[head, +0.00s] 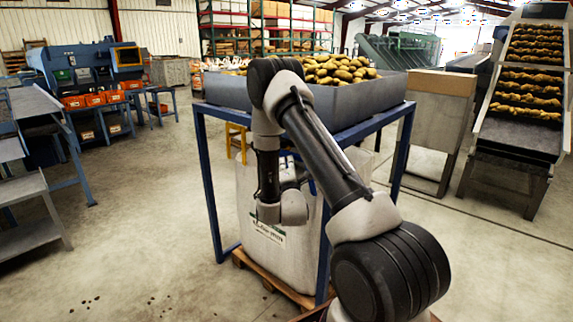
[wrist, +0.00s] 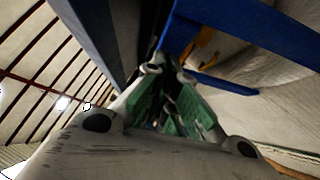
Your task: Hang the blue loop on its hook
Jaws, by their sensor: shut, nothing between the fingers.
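My gripper (wrist: 168,82) shows in the wrist view with green pads on its fingers. It is shut and empty, with its tips close to the blue frame. In the head view the gripper is hidden behind my arm and wrist. A white bulk bag (head: 262,212) stands under the blue frame (head: 211,190). A small blue strip (head: 311,187) shows by the bag's top, just right of my wrist; I cannot tell whether it is the loop or part of the frame. No hook can be made out in either view.
A grey hopper (head: 340,105) full of potatoes sits on the blue frame, above the bag. The bag stands on a wooden pallet (head: 275,280). Frame legs stand close around my arm. A potato conveyor (head: 517,135) is at the right.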

